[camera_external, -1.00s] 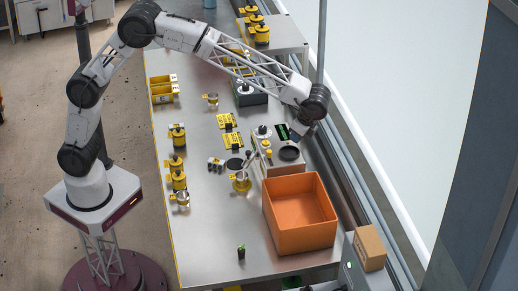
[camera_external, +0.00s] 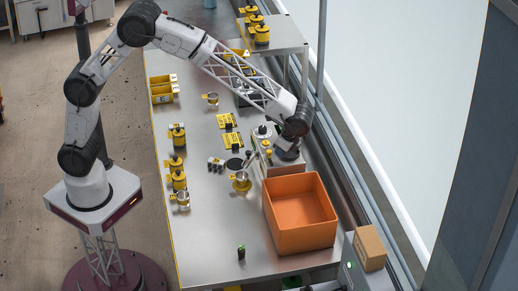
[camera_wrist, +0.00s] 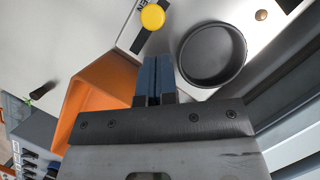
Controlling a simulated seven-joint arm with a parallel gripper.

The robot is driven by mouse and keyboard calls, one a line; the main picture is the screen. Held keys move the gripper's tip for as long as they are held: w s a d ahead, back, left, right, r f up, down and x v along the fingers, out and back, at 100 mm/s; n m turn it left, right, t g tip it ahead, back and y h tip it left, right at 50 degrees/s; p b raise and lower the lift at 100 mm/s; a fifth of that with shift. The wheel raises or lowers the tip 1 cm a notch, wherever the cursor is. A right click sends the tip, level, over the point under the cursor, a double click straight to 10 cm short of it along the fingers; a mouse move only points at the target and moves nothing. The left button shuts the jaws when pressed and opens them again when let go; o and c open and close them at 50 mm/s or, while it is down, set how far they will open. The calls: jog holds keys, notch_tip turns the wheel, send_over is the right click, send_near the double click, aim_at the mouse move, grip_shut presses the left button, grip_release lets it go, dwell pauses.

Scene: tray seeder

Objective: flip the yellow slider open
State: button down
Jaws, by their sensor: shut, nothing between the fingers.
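The yellow slider shows in the wrist view as a round yellow knob (camera_wrist: 153,17) on a black strip set in a pale panel, partly labelled. In the external view small yellow knobs sit on the grey machine (camera_external: 261,160), and a yellow one (camera_external: 269,153) is beside my gripper (camera_external: 283,153). In the wrist view my gripper (camera_wrist: 157,58) has its two blue fingers together, with nothing between them. The fingertips appear just below the yellow knob in the picture, apart from it. The height gap is hard to tell.
A black round cup (camera_wrist: 212,86) lies right of my fingers. An orange bin (camera_external: 273,236) stands directly in front of the machine. A small yellow-based cup (camera_external: 241,183) is left of it. Yellow canisters (camera_external: 178,180) line the left table edge.

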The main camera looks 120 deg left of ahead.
jog(key=shift+s, duration=0.95)
jog(key=shift+s+a, duration=0.35)
jog(key=shift+s, duration=0.4)
jog(key=shift+w+f, duration=0.1)
jog(key=shift+w, duration=1.95)
jog(key=v, duration=1)
